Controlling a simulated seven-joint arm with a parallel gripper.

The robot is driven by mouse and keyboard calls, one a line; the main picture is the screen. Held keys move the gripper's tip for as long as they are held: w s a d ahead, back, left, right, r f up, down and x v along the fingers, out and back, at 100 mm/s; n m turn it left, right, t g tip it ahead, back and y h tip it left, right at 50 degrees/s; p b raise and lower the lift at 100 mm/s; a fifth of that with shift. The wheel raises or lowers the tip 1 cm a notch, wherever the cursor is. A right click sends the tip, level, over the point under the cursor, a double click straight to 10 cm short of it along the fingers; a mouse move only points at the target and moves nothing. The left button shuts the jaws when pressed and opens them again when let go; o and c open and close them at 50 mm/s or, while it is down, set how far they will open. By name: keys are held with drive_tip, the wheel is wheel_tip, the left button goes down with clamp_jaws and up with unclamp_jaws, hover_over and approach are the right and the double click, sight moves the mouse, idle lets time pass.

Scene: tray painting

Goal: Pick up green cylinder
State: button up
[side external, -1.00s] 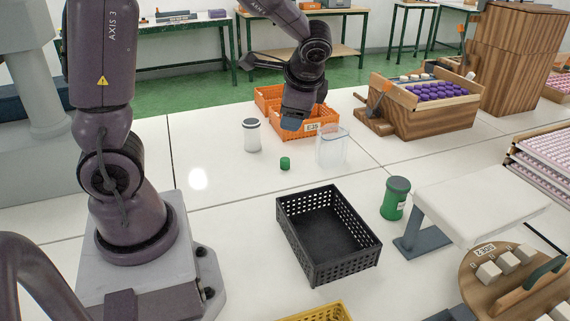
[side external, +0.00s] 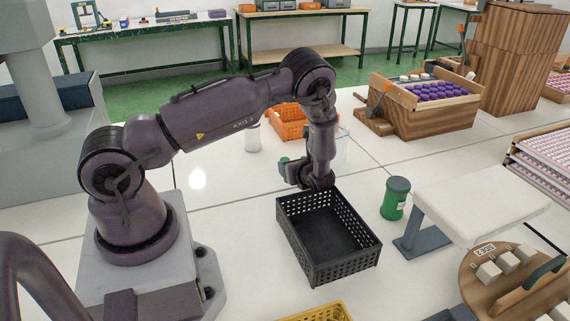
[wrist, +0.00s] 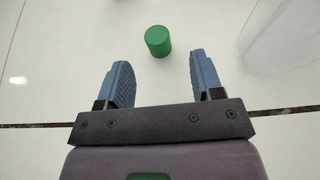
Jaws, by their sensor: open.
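The small green cylinder (wrist: 158,41) stands on the white table in the wrist view, just beyond and between my two fingertips. In the side view the green cylinder (side external: 284,160) is partly hidden by my gripper. My gripper (wrist: 160,62) is open, with its blue-grey ridged fingers apart and nothing between them. In the side view my gripper (side external: 291,168) is low over the table, close to the cylinder. The wrist view shows a gap between the fingertips and the cylinder.
A black basket (side external: 328,235) stands close in front of my gripper. A green jar (side external: 396,197) is to its right. A clear container (wrist: 285,40), white-lidded jar (side external: 253,138) and orange bin (side external: 288,124) are nearby. Table left of the cylinder is clear.

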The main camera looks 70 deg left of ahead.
sight(285, 159)
drive_tip(key=x, duration=0.6)
drive_tip(key=shift+s+a+r, duration=0.15)
drive_tip(key=shift+a, duration=0.15)
drive_tip(key=c, duration=1)
